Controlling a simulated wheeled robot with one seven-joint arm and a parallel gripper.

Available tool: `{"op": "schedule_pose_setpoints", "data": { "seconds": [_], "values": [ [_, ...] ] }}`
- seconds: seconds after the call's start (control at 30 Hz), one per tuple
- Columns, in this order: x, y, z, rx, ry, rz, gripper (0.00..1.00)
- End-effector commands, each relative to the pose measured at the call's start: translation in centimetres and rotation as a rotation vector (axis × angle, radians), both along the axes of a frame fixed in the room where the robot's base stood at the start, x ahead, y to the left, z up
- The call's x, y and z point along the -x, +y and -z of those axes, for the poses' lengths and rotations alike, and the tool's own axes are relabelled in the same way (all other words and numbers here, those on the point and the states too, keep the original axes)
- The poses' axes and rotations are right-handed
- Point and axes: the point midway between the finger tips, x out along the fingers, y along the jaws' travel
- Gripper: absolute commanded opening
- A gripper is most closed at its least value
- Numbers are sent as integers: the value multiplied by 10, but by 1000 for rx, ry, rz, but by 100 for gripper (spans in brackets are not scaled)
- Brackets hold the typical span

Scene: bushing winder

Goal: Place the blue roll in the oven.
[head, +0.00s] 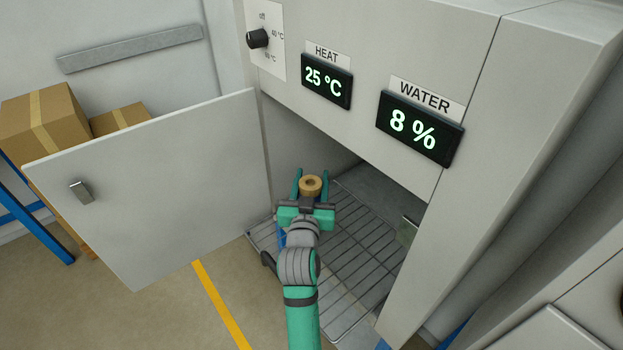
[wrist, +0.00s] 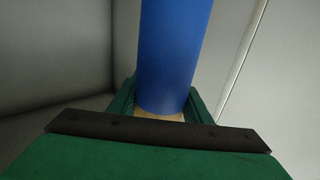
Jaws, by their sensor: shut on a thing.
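The blue roll shows in the wrist view (wrist: 172,55) as a blue cylinder with a tan end. My gripper (head: 311,180) is shut on the roll, with one green finger on each side of its tan end. In the head view the roll's tan ring-shaped end (head: 311,186) shows between the fingers, and most of its blue body is hidden by my gripper and wrist. The oven (head: 510,90) is a grey cabinet with its front open. My gripper is at the opening, above the wire rack (head: 350,225); I cannot tell whether the roll touches the rack.
The oven door (head: 160,180) stands wide open to the left of my arm. The oven's right front post (head: 450,215) borders the opening. The displays read 25 °C (head: 326,80) and 8 % (head: 419,128). Cardboard boxes (head: 45,120) stand behind the door. The rack's visible right part is clear.

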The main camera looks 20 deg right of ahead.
Motion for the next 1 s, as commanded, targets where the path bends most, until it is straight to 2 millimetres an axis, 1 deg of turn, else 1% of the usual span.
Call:
{"op": "schedule_pose_setpoints", "data": {
  "seconds": [0.17, 0.3, 0.33, 0.4, 0.67, 0.77, 0.87, 1.0],
  "values": [
    [1, -2, -1, 1, -3, 3, 0],
    [0, 0, 2, 0, -1, 1, 0],
    [0, 0, 2, 0, 1, 1, 49],
    [0, 0, 2, 0, 0, 0, 63],
    [0, 0, 2, 1, 0, 1, 63],
    [0, 0, -2, 1, -2, 1, 63],
    [9, 5, 0, 0, 1, 0, 63],
    [32, 15, 0, 0, 2, 0, 63]
  ]
}}
